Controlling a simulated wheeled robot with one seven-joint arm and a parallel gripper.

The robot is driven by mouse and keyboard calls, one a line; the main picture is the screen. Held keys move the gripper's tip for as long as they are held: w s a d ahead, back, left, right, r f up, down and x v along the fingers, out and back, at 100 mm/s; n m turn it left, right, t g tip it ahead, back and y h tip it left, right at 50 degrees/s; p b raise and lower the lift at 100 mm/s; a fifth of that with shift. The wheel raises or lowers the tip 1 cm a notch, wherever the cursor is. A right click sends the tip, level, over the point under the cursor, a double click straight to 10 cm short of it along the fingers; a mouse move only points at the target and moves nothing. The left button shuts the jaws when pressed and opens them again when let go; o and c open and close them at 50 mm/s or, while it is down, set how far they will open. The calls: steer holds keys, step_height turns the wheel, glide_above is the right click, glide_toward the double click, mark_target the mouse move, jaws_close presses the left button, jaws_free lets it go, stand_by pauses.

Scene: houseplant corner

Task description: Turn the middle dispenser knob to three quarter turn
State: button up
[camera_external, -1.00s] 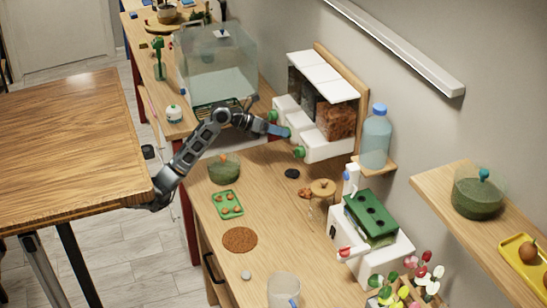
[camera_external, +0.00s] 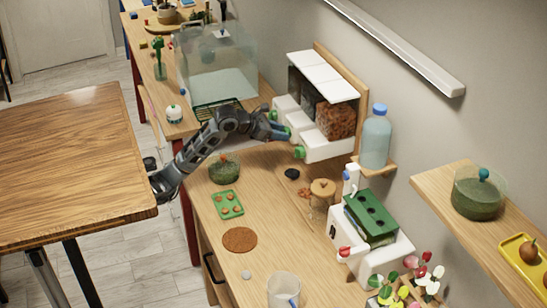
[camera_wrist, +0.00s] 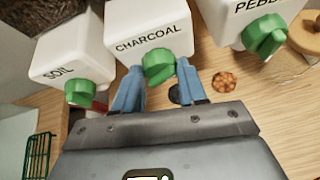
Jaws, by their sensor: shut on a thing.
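The dispenser (camera_external: 318,140) on the wall has white boxes side by side, each with a green knob. In the wrist view the middle box, marked CHARCOAL (camera_wrist: 150,30), has its green knob (camera_wrist: 160,66) between the two blue fingers of my gripper (camera_wrist: 160,75). My gripper (camera_external: 284,131) is shut on this middle knob, and the fingers hide parts of its sides. The knob looks tilted in the wrist view. The SOIL knob (camera_wrist: 80,92) is at left and the PEBBLE knob (camera_wrist: 264,36) at right, both clear of the fingers.
A glass tank (camera_external: 222,70) stands left of the dispenser. A dark round patch (camera_external: 292,174) and a lidded jar (camera_external: 322,192) are on the table below and to the right. A blue-capped bottle (camera_external: 376,140) stands on a small shelf at right.

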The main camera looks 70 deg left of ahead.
stand_by(0.4)
steer(key=o, duration=1)
steer(key=shift+v, duration=3.95)
steer(key=shift+o, duration=0.2)
